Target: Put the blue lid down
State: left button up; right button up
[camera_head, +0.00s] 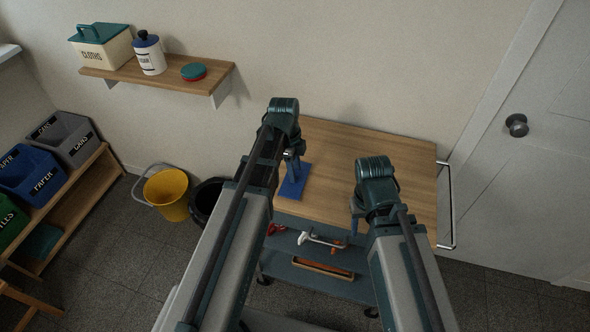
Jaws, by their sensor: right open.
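The blue lid (294,187) is a flat blue rectangle at the left side of the wooden top of a cart (336,150). My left gripper (291,172) points down at the lid and appears shut on it from above; its fingertips are partly hidden by my arm. I cannot tell whether the lid touches the wooden top or hangs just above it. My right gripper (356,222) is open over the front right part of the top, mostly hidden by its own wrist; nothing shows in it.
The cart's lower shelf (291,268) holds tools. A yellow bucket (167,194) and a black bin (207,204) stand left of it. A wall shelf (160,83) holds a cloths box, a canister and a round tin. The cart top's back and middle are clear.

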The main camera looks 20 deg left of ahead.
pick_arm(q)
jog(key=o, duration=0.3)
jog(key=shift+r, duration=0.15)
notch_tip(320, 180, up, 12)
jog(key=a+p, duration=0.2)
jog(key=p, duration=1)
jog(key=s+d+n+y, duration=0.2)
jog(key=s+d+n, duration=1)
jog(key=s+n, duration=0.2)
jog(key=shift+s+d+n+y, duration=0.15)
jog(key=shift+d+n+y, duration=0.15)
